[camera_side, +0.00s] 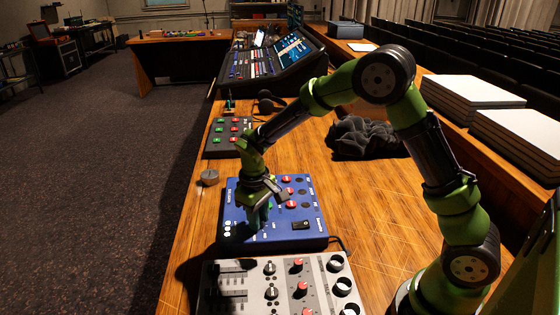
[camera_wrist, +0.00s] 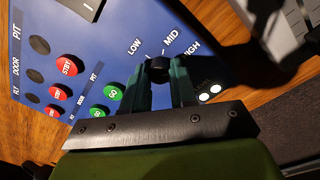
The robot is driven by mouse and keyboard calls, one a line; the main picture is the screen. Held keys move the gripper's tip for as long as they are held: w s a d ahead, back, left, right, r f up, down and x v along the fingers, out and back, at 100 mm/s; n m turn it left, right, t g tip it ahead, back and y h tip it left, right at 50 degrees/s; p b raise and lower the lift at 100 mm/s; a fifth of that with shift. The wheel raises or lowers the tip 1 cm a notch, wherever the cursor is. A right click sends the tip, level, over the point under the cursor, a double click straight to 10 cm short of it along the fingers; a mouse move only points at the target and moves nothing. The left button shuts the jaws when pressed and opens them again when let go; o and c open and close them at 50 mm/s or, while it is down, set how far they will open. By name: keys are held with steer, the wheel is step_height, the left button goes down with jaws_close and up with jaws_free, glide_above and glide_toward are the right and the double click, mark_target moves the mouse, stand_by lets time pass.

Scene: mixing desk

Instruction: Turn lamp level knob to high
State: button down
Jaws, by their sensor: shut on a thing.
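The lamp level knob (camera_wrist: 157,67) is a small black dial on the blue panel, with LOW, MID and HIGH printed around it. I cannot clearly tell which label it points at. My gripper (camera_wrist: 160,76) is shut on the knob, with one green finger on each side. In the side view my gripper (camera_side: 259,214) reaches down onto the left part of the blue panel (camera_side: 278,232) and hides the knob.
Red and green buttons and a black switch (camera_side: 302,225) share the panel. A grey mixer (camera_side: 285,284) stands close in front. A button box (camera_side: 228,137), a round grey object (camera_side: 209,177) and a crumpled black cloth (camera_side: 366,138) lie around. Bare wood is at right.

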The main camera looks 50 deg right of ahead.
stand_by(0.4)
steer(key=c, duration=0.9)
jaws_free()
steer(key=shift+r, duration=0.1)
step_height(320, 180, up, 17)
steer(key=shift+a, duration=0.4)
steer(key=s+d+r+m+t+y, duration=0.1)
steer(key=s+m+t, duration=0.1)
steer(key=s, duration=0.8)
steer(key=s+r+m+t+y, duration=0.1)
steer(key=s+m+t, duration=0.2)
steer(key=s, duration=0.6)
steer(key=shift+s+d+r+t+y, duration=0.3)
steer(key=shift+s+d+r+t, duration=0.05)
steer(key=shift+t, duration=0.75)
